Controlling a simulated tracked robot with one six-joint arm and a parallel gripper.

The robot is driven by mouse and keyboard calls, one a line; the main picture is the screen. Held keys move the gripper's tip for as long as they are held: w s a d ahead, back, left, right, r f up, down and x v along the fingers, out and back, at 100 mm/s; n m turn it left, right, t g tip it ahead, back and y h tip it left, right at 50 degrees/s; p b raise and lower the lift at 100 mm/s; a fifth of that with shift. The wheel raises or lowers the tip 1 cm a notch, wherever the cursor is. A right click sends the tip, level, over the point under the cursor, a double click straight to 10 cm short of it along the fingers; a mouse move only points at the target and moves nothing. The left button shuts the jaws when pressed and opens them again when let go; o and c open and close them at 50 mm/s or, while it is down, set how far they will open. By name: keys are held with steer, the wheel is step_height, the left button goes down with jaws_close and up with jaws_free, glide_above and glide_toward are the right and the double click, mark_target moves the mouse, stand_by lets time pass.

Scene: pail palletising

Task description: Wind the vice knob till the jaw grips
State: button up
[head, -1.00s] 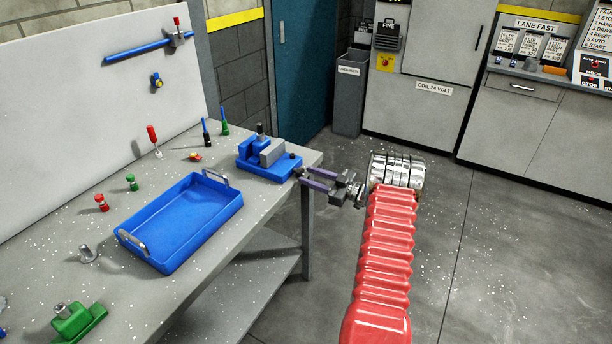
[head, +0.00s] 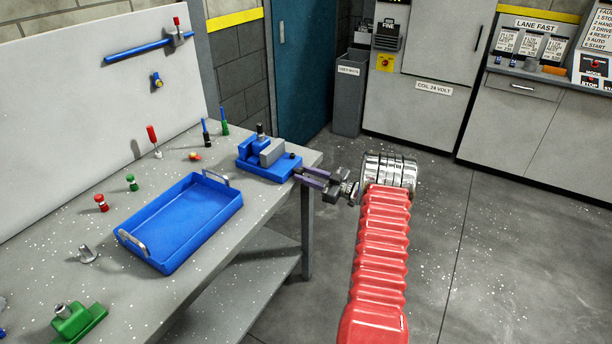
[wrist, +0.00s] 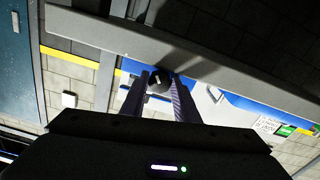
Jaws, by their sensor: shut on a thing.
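The blue vice (head: 262,160) with a grey jaw block sits at the right corner of the grey bench. In the head view my gripper (head: 297,172) reaches in from the right, with its fingertips at the vice's right end. In the wrist view a dark round knob (wrist: 159,83) lies between the tips of my two fingers. The gripper is shut on this knob. The far side of the vice jaws is hidden, so I cannot tell whether they touch anything.
A blue tray (head: 190,225) with metal handles stands on the bench (head: 115,285) left of the vice. Several small red, green and blue-handled items stand behind and beside it. A green block (head: 78,322) is at the near left. The floor right of the bench is clear.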

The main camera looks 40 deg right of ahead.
steer(key=shift+m, duration=1.5)
steer(key=o, duration=0.8)
steer(key=shift+s, duration=0.15)
steer(key=v, duration=1.3)
steer(key=shift+s, duration=0.25)
